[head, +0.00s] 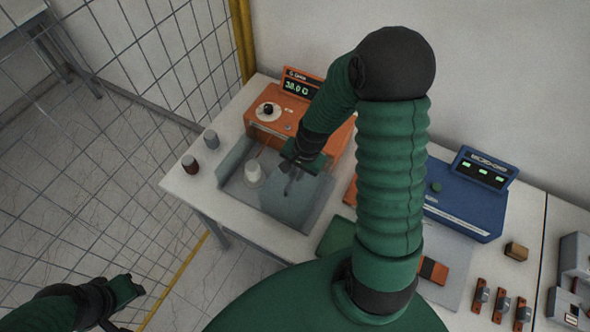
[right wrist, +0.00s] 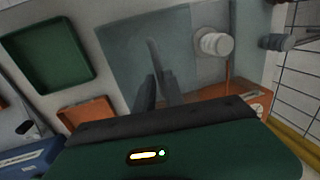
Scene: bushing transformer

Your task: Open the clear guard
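The clear guard (head: 308,202) is a see-through grey box on the bench in front of the orange unit. A white ribbed bushing (head: 253,172) stands inside its outline. In the right wrist view the guard's panel (right wrist: 120,55) is a grey sheet, with the bushing (right wrist: 213,42) at its right. My right gripper (head: 291,176) is over the guard, its fingers pointing down at it. In the right wrist view the fingers (right wrist: 156,92) are close together with a narrow gap; contact with the guard is unclear. My left gripper (head: 132,290) is away from the bench, its fingertips unclear.
The orange unit (head: 325,133) with a lit display stands behind the guard. A blue unit (head: 465,200) and green tray (right wrist: 48,55) are nearby. A wire fence (head: 100,130) runs along the left.

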